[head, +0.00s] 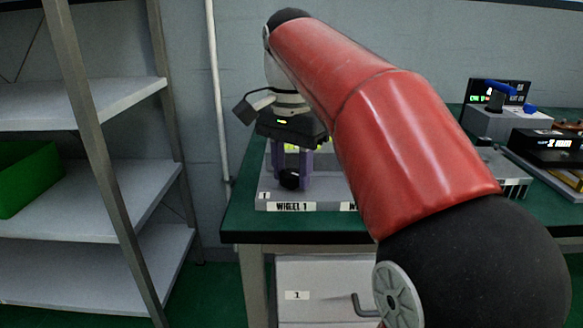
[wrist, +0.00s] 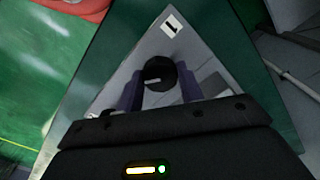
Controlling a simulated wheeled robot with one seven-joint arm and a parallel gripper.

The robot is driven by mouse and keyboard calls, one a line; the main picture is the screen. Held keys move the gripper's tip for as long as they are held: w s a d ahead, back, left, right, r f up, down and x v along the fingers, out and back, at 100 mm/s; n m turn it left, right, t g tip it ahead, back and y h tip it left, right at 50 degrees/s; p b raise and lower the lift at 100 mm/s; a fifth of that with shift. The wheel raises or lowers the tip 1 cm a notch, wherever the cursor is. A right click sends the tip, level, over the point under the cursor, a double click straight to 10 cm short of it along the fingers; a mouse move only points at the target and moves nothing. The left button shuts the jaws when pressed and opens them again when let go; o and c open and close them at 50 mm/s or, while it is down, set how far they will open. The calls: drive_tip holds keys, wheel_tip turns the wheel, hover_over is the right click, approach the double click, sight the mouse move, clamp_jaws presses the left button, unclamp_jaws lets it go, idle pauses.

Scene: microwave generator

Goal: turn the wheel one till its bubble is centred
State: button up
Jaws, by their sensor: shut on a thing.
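Wheel one (wrist: 160,78) is a black round knob with a pale mark, near a corner of a grey triangular plate (wrist: 208,70) labelled 1. In the head view the wheel (head: 289,179) sits behind the label reading WHEEL 1. My gripper (wrist: 158,92) points down over it, its two purple fingers on either side of the wheel and shut on it. In the head view my gripper (head: 291,168) hides part of the plate. A yellow-green patch (head: 291,146) shows behind the fingers; I cannot make out a bubble in either view.
The plate stands on a green-topped bench (head: 240,217) near its left end. Black devices (head: 545,146) and a grey box with a blue handle (head: 500,122) stand at the right. A shelf rack (head: 85,104) with a green bin (head: 28,178) is at the left. A white pipe (head: 217,95) runs up the wall.

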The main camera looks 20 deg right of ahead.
drive_tip(key=shift+r, duration=0.1)
idle(0.3)
drive_tip(key=o, duration=1)
